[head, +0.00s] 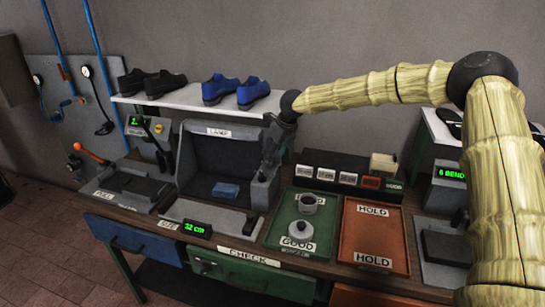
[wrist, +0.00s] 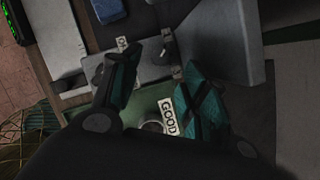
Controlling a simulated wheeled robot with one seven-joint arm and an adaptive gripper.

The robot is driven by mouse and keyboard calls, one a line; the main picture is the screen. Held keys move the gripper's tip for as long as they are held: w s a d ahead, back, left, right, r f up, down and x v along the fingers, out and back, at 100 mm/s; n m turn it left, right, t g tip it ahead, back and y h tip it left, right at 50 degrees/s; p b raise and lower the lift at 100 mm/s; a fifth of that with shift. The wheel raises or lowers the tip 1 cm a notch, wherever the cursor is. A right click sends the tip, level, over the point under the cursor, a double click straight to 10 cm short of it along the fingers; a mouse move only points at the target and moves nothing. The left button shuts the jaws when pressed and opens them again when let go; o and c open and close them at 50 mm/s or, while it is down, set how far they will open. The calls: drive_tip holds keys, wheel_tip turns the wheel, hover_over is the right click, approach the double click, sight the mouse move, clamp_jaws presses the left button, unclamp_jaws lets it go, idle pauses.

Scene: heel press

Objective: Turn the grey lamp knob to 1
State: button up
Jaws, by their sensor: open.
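The lamp booth (head: 222,155) is a dark open box marked LAMP on the bench. A small grey knob (wrist: 168,50) shows in the wrist view on a grey panel, beyond and between my fingertips. A small tag with an unreadable mark (wrist: 122,44) lies to its left, and another (wrist: 177,72) just below it. In the head view my gripper (head: 268,166) points down at the right side of the booth and mostly hides the knob area. My gripper (wrist: 160,66) is open, its teal fingers apart with nothing between them. I cannot read the knob's setting.
A green GOOD tray (head: 278,234) with round grey parts and an orange HOLD tray (head: 375,228) lie right of the booth. A shelf (head: 190,97) with shoes hangs above. A blue block (head: 226,190) lies in the booth.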

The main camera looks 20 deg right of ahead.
drive_tip(key=shift+v, duration=1.5)
